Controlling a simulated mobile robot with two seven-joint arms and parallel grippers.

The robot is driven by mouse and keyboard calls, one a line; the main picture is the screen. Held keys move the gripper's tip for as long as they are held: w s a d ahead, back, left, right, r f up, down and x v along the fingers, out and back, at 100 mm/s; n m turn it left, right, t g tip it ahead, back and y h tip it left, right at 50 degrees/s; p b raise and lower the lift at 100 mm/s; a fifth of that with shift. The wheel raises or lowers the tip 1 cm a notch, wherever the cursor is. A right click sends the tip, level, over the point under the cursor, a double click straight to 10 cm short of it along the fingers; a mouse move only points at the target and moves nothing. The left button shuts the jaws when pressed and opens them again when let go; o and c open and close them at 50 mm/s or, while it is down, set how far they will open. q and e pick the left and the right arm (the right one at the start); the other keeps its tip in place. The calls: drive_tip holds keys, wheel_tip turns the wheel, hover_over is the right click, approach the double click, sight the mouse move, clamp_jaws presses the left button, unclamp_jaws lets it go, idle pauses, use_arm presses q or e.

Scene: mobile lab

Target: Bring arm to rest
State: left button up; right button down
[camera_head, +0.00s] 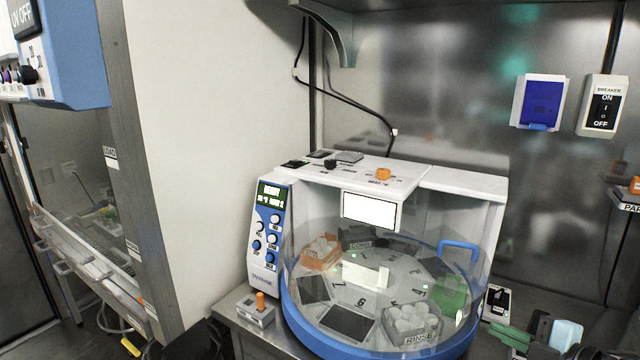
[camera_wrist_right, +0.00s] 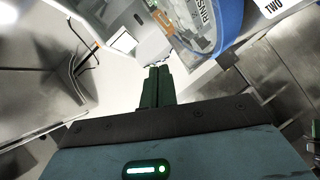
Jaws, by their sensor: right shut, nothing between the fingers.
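My right gripper (camera_head: 497,334) shows at the bottom right of the head view, with green fingers and a grey-blue body partly cut off by the frame edge. Its fingers are together and hold nothing; the closed fingertips also show in the right wrist view (camera_wrist_right: 158,70). It is just to the right of the round machine (camera_head: 385,190), in front of the metal wall. My left gripper does not show in the head view.
The machine has a clear lid with a blue rim (camera_head: 310,335) over a numbered carousel with several racks. A small switch box (camera_head: 257,311) stands at its left. A blue-covered switch (camera_head: 541,102) and a breaker (camera_head: 603,106) are on the wall. A cabinet (camera_head: 60,180) stands at left.

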drive_tip(key=s+a+f+m+h, duration=0.1)
drive_tip(key=s+a+f+m, duration=0.2)
drive_tip(key=f, duration=0.4)
drive_tip(key=s+a+f+m, duration=0.2)
drive_tip(key=s+f+m, duration=0.1)
drive_tip(key=f, duration=0.4)
drive_tip(key=s+a+f+m+h, duration=0.1)
drive_tip(key=s+a+f+m, duration=0.25)
drive_tip(key=f, duration=0.35)
drive_tip(key=s+a+f+m+g+h, duration=0.3)
drive_tip(key=s+f+m, duration=0.4)
drive_tip(key=s+f, duration=0.5)
drive_tip(key=s, duration=0.4)
drive_tip(key=shift+a+f+g, duration=0.25)
drive_tip(key=shift+a+g, duration=0.05)
drive_tip(key=shift+a, duration=0.1)
